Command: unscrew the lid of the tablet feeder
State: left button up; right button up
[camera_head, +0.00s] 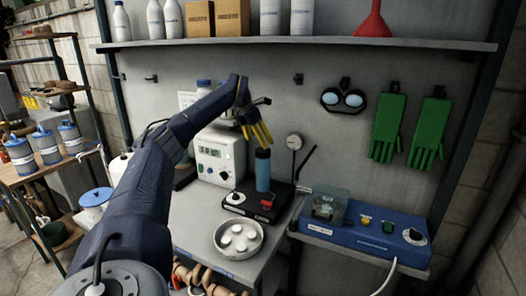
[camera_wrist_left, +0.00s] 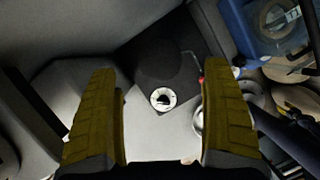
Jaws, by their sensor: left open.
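A blue cylinder with a darker cap (camera_head: 262,154), which I take to be the tablet feeder (camera_head: 263,176), stands upright on a black base (camera_head: 238,204) on the bench. My left gripper (camera_head: 257,134) has yellow fingers, open and pointing down, just above the cap. No contact is clear. In the left wrist view the fingers (camera_wrist_left: 163,125) are wide apart with nothing gripped between them. A dark round shape (camera_wrist_left: 160,62), perhaps the cap, lies ahead of them over the black base, too dark to tell. My right gripper is not in view.
A white device with a display (camera_head: 214,158) stands behind left. A dish of white tablets (camera_head: 238,254) sits in front. A blue machine (camera_head: 362,232) is at right. A shelf (camera_head: 300,41) with bottles, boxes and a red funnel runs above. Green gloves (camera_head: 387,127) hang on the wall.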

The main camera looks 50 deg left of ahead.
aim_at(263, 150)
pick_arm(q)
jog(key=shift+x, duration=2.9)
jog(key=shift+f, duration=0.1)
jog(key=c, duration=1.3)
jog(key=shift+n, duration=0.3)
